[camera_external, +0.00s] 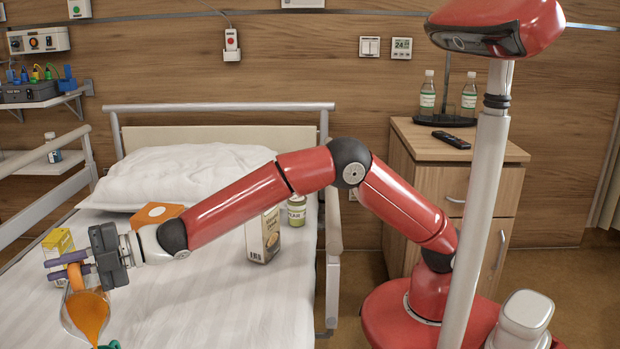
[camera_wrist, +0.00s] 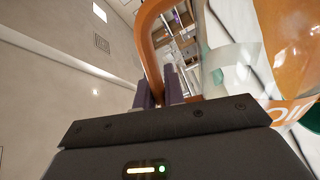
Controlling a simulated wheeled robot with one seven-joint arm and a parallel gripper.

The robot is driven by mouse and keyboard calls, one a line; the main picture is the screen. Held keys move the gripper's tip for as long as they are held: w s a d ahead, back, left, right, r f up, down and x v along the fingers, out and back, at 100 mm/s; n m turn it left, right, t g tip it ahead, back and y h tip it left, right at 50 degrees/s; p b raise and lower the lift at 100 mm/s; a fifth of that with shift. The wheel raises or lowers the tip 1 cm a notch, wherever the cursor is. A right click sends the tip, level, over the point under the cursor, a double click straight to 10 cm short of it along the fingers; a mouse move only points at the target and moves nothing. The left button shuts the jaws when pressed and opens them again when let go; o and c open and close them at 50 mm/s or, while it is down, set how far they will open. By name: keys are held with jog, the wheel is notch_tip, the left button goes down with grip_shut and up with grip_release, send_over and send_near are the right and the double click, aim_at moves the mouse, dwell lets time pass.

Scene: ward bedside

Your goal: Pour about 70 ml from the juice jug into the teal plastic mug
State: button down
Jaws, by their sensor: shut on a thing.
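My gripper (camera_external: 62,267) is at the left of the bed, shut on the orange handle of the juice jug (camera_external: 86,314). The jug is clear with orange juice inside. It is strongly tilted, its narrowing end pointing down. Something teal (camera_external: 110,345), likely the mug, shows only as a sliver at the bottom edge, close by the jug's lower end; its rim and level are out of frame. In the wrist view the orange handle (camera_wrist: 150,50) passes by the fingers, and the juice-filled jug (camera_wrist: 290,35) is at the right. I cannot tell whether juice is flowing.
A yellow carton (camera_external: 58,243) stands just behind my gripper. An orange box (camera_external: 157,213), a drink carton (camera_external: 263,237) and a green-labelled jar (camera_external: 297,210) are on the bed (camera_external: 210,305) near my arm. Bed rails flank both sides. The front middle of the bed is clear.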

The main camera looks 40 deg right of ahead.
jog(key=shift+s+r, duration=0.1)
jog(key=shift+r, duration=0.05)
jog(key=shift+s+a+r+n+b, duration=0.15)
jog(key=shift+s+n+b, duration=0.15)
jog(key=shift+s+b, duration=0.25)
jog(key=shift+s+a+r+n+b, duration=0.1)
jog(key=shift+s+n+b, duration=0.25)
jog(key=shift+b, duration=0.25)
dwell(1.4)
jog(key=shift+r, duration=0.1)
jog(key=w+p, duration=0.1)
jog(key=p, duration=0.1)
jog(key=w+m+p, duration=0.1)
jog(key=p, duration=0.1)
jog(key=shift+w+d+m+p, duration=0.25)
jog(key=shift+w+d+p, duration=0.05)
jog(key=shift+w+d, duration=0.1)
jog(key=shift+w+d+f+m+b, duration=0.15)
jog(key=shift+w+f+m+b, duration=0.45)
jog(key=shift+f, duration=0.45)
jog(key=shift+w+f+m, duration=0.2)
jog(key=shift+f+m, duration=0.05)
jog(key=shift+m, duration=0.15)
jog(key=shift+w+d+f+m, duration=0.1)
jog(key=shift+w+f+m, duration=0.55)
jog(key=shift+m, duration=0.15)
